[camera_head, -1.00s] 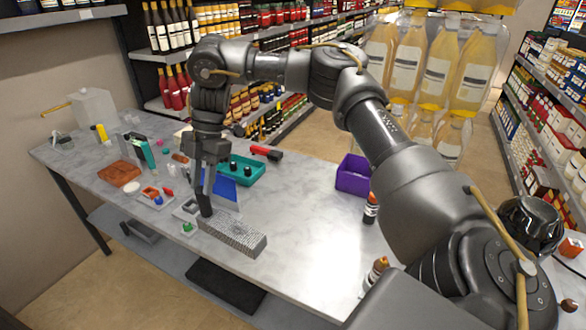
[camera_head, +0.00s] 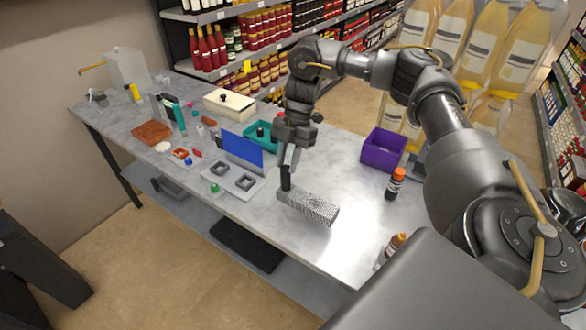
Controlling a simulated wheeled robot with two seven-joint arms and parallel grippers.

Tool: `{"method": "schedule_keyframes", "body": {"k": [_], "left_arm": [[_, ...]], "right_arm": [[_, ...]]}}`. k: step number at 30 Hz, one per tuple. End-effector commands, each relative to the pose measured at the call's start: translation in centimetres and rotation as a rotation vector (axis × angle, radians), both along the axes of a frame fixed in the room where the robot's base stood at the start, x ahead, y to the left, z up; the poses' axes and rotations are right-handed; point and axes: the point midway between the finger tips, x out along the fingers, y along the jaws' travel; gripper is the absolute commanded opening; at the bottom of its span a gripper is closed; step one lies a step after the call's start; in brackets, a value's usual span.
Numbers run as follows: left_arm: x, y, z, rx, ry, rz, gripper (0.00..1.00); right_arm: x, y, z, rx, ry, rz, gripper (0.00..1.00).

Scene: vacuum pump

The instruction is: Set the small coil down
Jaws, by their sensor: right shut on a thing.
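A long grey bar with a fine ridged surface (camera_head: 312,207) is in the middle of the head view, near the table's front edge; I take it to be the small coil. My right gripper (camera_head: 286,184) points down at the bar's left end and is shut on it. The dark fingertips hide that end. I cannot tell whether the bar's underside touches the table or hangs just above it. My left gripper is out of view.
A light plate with two dark square frames (camera_head: 232,187) lies left of the bar, with a blue panel (camera_head: 242,151) behind it. A teal tray (camera_head: 262,143), purple box (camera_head: 382,152) and orange-capped bottle (camera_head: 395,184) stand farther back or right. The marble table (camera_head: 345,180) is clear right of the bar.

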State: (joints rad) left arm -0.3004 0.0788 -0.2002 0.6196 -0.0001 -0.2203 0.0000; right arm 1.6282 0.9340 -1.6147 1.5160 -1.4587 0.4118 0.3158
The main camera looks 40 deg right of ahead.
Motion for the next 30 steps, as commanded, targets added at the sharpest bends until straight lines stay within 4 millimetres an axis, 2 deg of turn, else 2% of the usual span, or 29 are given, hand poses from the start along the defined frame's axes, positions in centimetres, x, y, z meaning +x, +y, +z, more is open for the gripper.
{"method": "schedule_keyframes", "body": {"k": [8, 18, 28, 29, 30], "left_arm": [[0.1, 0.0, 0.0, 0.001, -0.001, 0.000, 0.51], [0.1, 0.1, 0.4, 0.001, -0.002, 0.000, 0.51], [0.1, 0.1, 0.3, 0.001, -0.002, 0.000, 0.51], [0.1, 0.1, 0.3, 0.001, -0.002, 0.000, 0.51], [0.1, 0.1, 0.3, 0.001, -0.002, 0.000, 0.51]], "right_arm": [[-0.3, -0.7, -0.9, 0.000, -0.001, -0.002, 0.00], [-0.6, -1.1, -4.3, 0.001, 0.001, -0.001, 0.00], [-0.5, -1.1, -4.5, 0.000, -0.001, 0.000, 0.00], [-0.5, -1.1, -4.6, -0.001, -0.001, 0.000, 0.28], [-0.5, -1.1, -4.6, -0.001, -0.001, 0.000, 0.33]]}}
